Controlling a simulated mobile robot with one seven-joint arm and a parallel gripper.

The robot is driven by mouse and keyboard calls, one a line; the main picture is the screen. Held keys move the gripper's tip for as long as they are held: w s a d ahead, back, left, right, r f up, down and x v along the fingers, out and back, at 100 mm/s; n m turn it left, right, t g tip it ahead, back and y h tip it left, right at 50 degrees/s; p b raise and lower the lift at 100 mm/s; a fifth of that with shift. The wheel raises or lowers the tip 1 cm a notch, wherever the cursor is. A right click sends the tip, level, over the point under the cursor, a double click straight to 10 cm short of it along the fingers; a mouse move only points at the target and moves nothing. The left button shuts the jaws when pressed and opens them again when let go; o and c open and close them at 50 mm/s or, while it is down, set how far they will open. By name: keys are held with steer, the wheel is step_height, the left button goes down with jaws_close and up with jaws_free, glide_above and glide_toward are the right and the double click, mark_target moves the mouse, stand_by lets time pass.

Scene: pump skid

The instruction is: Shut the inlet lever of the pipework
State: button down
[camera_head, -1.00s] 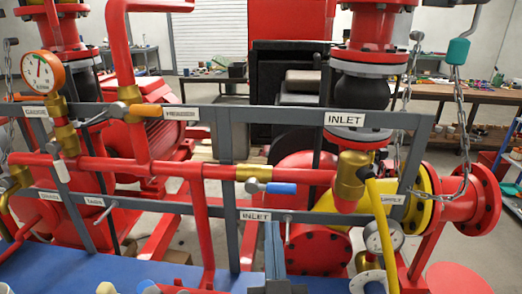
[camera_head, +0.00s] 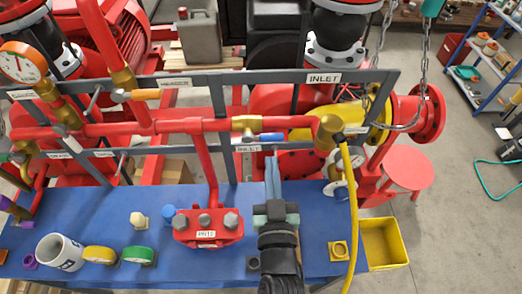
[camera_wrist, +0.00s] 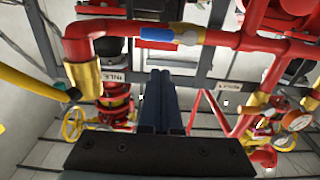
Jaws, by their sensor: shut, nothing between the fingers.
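The inlet lever is a blue handle (camera_head: 270,137) on a brass valve (camera_head: 246,124) in the red horizontal pipe. It lies level, along the pipe, and points right in the head view. In the wrist view, turned upside down, the blue handle (camera_wrist: 157,34) lies beyond the shut fingers (camera_wrist: 161,76). The fingers look apart from it.
Grey rails (camera_head: 190,152) frame the pipework. A yellow hose (camera_head: 349,200) hangs from a brass elbow (camera_head: 327,133) to the right. The blue bench (camera_head: 190,262) below holds a white mug (camera_head: 59,252), tape rolls and a red manifold (camera_head: 208,229). A yellow bin (camera_head: 384,243) stands at the right.

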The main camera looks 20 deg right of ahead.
mark_target(269, 139)
steer(key=x, duration=1)
steer(key=shift+f, duration=0.25)
steer(key=b, duration=0.1)
steer(key=f+b, duration=0.1)
steer(key=shift+s+d+f+b, duration=0.2)
steer(key=shift+d+f+b, duration=0.1)
steer(key=shift+d, duration=0.1)
step_height(269, 139, down, 2)
steer(key=b, duration=0.2)
steer(key=shift+d+f+b, duration=0.1)
steer(key=shift+f+b, duration=0.15)
steer(key=shift+b, duration=0.1)
steer(key=f, duration=0.1)
steer(key=a+f, duration=0.1)
steer(key=f, duration=0.1)
steer(key=a+f+b, duration=0.1)
steer(key=shift+w+a+f, duration=0.2)
steer(key=shift+f, duration=0.1)
stand_by(0.6)
steer(key=v, duration=0.8)
steer(key=shift+s, duration=0.35)
